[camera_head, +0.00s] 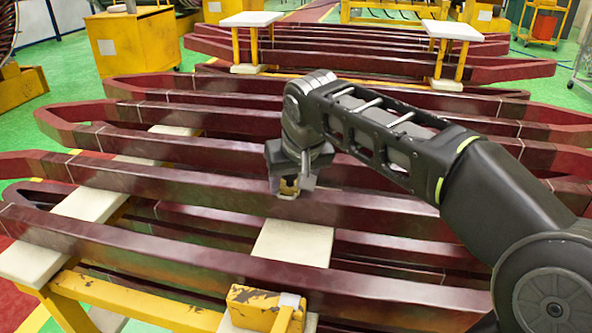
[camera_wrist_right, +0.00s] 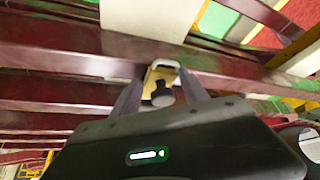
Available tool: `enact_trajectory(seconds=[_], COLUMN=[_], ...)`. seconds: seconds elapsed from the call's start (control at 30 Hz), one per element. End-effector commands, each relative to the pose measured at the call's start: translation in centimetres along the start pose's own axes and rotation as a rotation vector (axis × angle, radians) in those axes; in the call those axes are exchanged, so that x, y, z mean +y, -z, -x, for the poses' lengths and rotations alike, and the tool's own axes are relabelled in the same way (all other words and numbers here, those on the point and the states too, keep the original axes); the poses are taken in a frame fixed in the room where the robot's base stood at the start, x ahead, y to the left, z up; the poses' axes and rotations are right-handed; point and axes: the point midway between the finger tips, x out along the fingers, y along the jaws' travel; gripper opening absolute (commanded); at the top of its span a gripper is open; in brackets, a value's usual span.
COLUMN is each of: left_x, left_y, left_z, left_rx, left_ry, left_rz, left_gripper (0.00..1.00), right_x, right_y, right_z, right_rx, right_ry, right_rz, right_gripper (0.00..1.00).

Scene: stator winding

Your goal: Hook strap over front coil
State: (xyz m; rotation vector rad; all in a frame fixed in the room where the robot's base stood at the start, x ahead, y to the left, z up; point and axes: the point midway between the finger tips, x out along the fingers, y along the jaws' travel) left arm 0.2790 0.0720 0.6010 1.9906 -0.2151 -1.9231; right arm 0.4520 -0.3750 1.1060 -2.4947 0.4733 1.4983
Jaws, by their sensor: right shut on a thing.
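My right gripper (camera_head: 290,186) is over the middle of the coils, pointing down. It is shut on a small yellow piece with a pale end, which looks like the strap (camera_head: 287,191); the strap also shows between the fingers in the right wrist view (camera_wrist_right: 161,76). It is at a dark red coil bar behind the nearest one; I cannot tell whether it touches or hooks over that bar. The front coil (camera_head: 170,254) is a long dark red bar crossing the lower part of the head view. My left gripper is not in view.
Several more dark red coils lie in rows behind. Pale pads (camera_head: 292,243) and a yellow frame (camera_head: 130,306) support them. A worn yellow block (camera_head: 253,307) stands at the front edge. Yellow stands with white tops (camera_head: 251,19) rise at the back.

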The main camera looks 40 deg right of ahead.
Motion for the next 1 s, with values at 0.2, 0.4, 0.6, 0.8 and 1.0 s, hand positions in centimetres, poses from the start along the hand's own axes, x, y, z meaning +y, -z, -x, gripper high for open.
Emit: enact_trajectory(seconds=[0.2,0.4,0.6,0.8,1.0], left_x=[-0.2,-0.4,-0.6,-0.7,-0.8], left_y=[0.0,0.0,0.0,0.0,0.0], left_z=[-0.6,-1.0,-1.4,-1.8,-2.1], left_rx=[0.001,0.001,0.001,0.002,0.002], left_ry=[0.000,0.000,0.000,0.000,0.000], left_rz=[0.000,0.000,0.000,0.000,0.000], left_gripper=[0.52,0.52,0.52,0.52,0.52], right_x=[-1.5,-2.1,-2.9,-3.5,-4.2], right_y=[-0.6,-1.7,-2.7,-3.8,-4.8], right_z=[1.1,1.8,2.4,3.0,3.5], right_rx=[0.025,0.026,0.026,0.027,0.026], right_ry=[0.016,0.015,0.016,0.015,0.016], right_rz=[0.008,0.007,0.008,0.008,0.006], right_gripper=[0.11,0.11,0.11,0.11,0.11])
